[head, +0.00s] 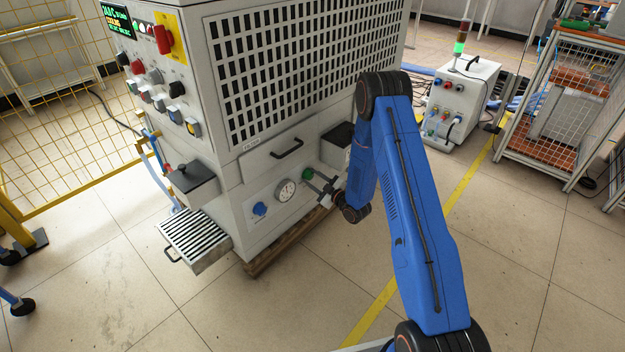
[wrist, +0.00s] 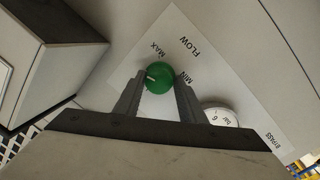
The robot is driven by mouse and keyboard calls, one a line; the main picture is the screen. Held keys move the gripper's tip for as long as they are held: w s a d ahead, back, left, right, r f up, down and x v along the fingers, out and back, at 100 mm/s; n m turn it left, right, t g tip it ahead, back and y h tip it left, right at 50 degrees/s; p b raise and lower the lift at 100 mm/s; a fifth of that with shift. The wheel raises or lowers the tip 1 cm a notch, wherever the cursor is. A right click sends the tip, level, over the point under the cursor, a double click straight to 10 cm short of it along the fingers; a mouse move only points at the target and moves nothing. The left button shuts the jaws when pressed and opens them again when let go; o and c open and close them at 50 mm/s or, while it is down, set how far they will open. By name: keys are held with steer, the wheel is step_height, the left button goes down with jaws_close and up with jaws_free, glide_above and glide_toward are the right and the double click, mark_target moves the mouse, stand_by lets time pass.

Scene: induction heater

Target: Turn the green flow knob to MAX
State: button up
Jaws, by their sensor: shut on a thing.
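The green flow knob (wrist: 160,77) sits on a white label plate on the machine's front, between the fingers of my gripper (wrist: 159,82). The fingers are shut on it, one on each side. A small pale mark on the knob lies left of its middle in the wrist view. The word MAX (wrist: 153,50) is printed above the knob there, MIN (wrist: 190,76) to its right and FLOW above right. In the head view the green knob (head: 307,174) shows at the tips of my gripper (head: 317,181), partly hidden.
A round gauge (head: 284,190) and a blue knob (head: 260,208) sit left of the green knob. A dark-topped box (head: 341,134) juts out close to my gripper, and it fills the upper left of the wrist view (wrist: 45,50). A drawer handle (head: 287,149) is above.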

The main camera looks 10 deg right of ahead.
steer(key=m, duration=0.6)
steer(key=shift+w+d+r+g, duration=0.15)
steer(key=shift+r+g, duration=0.1)
steer(key=shift+g, duration=0.15)
steer(key=m, duration=0.5)
steer(key=shift+w+g+y, duration=0.1)
steer(key=shift+g+y, duration=0.2)
steer(key=shift+g, duration=0.1)
steer(key=shift+m, duration=0.3)
steer(key=o, duration=1)
steer(key=v, duration=1.7)
steer(key=shift+d, duration=0.15)
